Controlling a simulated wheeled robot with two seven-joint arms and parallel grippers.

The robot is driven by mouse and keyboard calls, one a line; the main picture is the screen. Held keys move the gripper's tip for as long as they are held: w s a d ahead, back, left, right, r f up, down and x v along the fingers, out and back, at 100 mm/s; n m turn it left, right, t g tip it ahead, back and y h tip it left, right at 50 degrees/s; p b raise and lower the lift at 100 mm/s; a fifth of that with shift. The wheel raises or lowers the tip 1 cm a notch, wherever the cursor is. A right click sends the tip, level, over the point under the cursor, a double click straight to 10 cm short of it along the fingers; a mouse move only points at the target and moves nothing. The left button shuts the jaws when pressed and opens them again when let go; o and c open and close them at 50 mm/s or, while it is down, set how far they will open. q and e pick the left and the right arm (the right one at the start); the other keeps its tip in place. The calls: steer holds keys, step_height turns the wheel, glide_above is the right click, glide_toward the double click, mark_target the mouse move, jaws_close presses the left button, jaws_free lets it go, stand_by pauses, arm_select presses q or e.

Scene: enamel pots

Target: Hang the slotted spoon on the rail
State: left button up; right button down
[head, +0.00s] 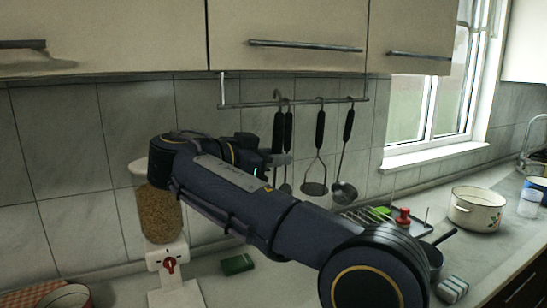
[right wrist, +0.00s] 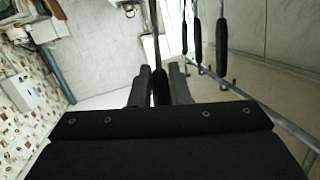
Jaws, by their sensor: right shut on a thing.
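My right gripper (head: 276,160) is up at the tiled wall, below the left part of the metal rail (head: 240,105). It is shut on the black handle of a utensil, the slotted spoon (head: 278,130), held upright. In the right wrist view the handle (right wrist: 160,88) sits between the two fingers (right wrist: 160,92), with its thin shank running on past them. The spoon's top hook is level with or slightly above the rail; I cannot tell whether it rests on it. Its lower end is mostly hidden behind my gripper and arm. My left gripper is not in view.
Close to the right of the spoon hangs another black-handled utensil (head: 288,126). Then come a masher (head: 320,132) and a ladle (head: 347,128). Cabinets (head: 290,30) overhang the rail. A grain dispenser (head: 160,212) stands left. The rail's left end is free.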

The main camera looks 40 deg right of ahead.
steer(key=shift+a+f+b, duration=0.1)
steer(key=shift+f+b, duration=0.05)
steer(key=shift+b, duration=0.2)
steer(key=shift+w+r+p, duration=0.2)
steer(key=shift+w+p, duration=0.05)
steer(key=shift+p, duration=0.05)
steer(key=w+d+f+p, duration=0.1)
steer(key=w+d+p, duration=0.1)
steer(key=w, duration=0.4)
steer(key=w+d+f+p, duration=0.1)
steer(key=w+d+p, duration=0.1)
steer(key=w, duration=0.5)
steer(key=shift+f, duration=0.2)
stand_by(0.8)
steer(key=shift+d, duration=0.15)
steer(key=c, duration=1.3)
jaws_free()
